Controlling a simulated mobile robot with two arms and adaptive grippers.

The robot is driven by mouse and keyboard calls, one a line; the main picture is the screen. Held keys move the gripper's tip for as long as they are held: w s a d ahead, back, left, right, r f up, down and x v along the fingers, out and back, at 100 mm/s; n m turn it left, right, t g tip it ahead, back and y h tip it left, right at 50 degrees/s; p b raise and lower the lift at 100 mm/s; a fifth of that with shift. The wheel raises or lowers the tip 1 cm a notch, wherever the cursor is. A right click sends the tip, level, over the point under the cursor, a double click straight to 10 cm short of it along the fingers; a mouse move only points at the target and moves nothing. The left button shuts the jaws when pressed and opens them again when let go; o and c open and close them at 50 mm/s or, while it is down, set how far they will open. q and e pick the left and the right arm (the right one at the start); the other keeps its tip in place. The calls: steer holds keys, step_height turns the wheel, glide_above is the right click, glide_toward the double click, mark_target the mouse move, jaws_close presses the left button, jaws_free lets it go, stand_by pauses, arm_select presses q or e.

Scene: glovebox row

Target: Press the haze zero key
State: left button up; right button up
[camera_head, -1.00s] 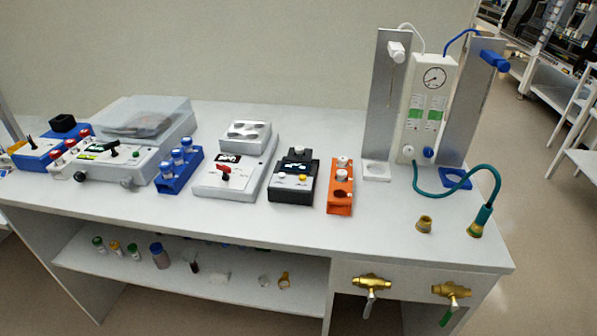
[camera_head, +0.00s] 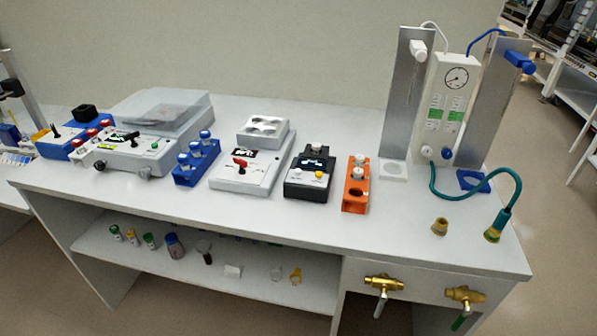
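A small black meter (camera_head: 309,175) stands mid-bench, with a lit display (camera_head: 315,163), a white key (camera_head: 297,173) and a yellow key (camera_head: 320,176) on its front. A white cap sits on its top. Any lettering on the keys is too small to read, so I cannot tell which one is the haze zero key. Neither of my grippers shows in the head view.
A white instrument (camera_head: 246,172) with a red lever stands left of the meter, and an orange vial rack (camera_head: 355,190) stands close on its right. A blue vial rack (camera_head: 195,160) is farther left. The bench front (camera_head: 300,220) is clear.

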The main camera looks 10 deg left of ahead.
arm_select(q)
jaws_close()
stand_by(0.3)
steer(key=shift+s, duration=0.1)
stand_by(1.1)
